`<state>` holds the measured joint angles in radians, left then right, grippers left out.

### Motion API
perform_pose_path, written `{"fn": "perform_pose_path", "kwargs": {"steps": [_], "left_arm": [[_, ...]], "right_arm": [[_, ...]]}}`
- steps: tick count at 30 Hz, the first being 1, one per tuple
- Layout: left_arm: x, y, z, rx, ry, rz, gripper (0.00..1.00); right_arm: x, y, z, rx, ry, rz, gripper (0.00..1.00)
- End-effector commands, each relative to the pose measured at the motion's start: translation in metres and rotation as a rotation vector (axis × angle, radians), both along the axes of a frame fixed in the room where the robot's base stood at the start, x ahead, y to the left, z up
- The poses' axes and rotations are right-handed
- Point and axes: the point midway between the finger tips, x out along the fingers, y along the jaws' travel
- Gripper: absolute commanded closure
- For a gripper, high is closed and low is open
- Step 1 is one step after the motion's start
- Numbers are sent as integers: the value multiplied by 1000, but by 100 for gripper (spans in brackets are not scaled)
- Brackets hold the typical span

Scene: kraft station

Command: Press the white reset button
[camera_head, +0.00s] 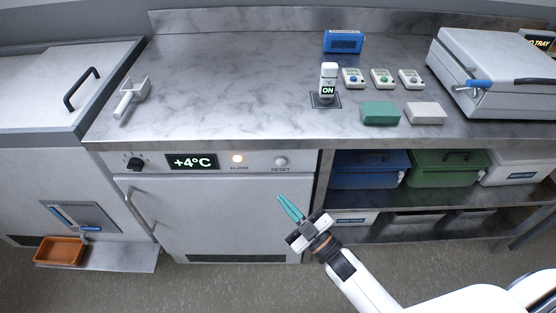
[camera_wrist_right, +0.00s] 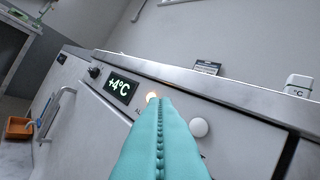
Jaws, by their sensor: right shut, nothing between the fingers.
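The white reset button (camera_head: 281,161) sits at the right of the fridge's front panel, above the label RESET. It also shows in the right wrist view (camera_wrist_right: 199,127), just right of the fingers. My right gripper (camera_head: 290,207) has teal fingers, shut with nothing between them. In the head view it is in front of the fridge door, below the button and apart from it. In the right wrist view the shut fingers (camera_wrist_right: 160,135) point toward the panel and partly cover the label beside the lit alarm lamp. My left gripper is not in view.
The panel also holds the lit alarm lamp (camera_head: 237,158), a +4°C display (camera_head: 191,162) and a black knob (camera_head: 135,163). The steel counter edge (camera_head: 215,143) runs above. A shelf with a blue bin (camera_head: 368,170) and green bin (camera_head: 445,168) is at right.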

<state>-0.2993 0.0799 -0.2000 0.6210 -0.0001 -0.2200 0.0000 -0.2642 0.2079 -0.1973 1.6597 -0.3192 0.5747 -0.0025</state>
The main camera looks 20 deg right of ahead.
Motion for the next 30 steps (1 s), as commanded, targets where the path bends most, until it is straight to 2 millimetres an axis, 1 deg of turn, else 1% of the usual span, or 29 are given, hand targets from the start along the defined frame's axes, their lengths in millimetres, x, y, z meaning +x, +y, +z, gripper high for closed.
{"fn": "perform_pose_path", "kwargs": {"steps": [6,10,14,21,24,30], "left_arm": [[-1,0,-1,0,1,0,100],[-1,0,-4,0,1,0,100],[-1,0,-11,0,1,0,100],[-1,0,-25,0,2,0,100],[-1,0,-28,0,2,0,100],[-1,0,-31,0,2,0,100]], "right_arm": [[1,0,-1,-1,2,-1,100],[9,-3,-2,-1,0,-1,100],[23,-7,-3,-2,0,-1,100],[57,-16,-3,-2,0,-1,100],[68,-19,-3,-2,2,0,100],[82,-23,-2,-1,2,0,100]]}}
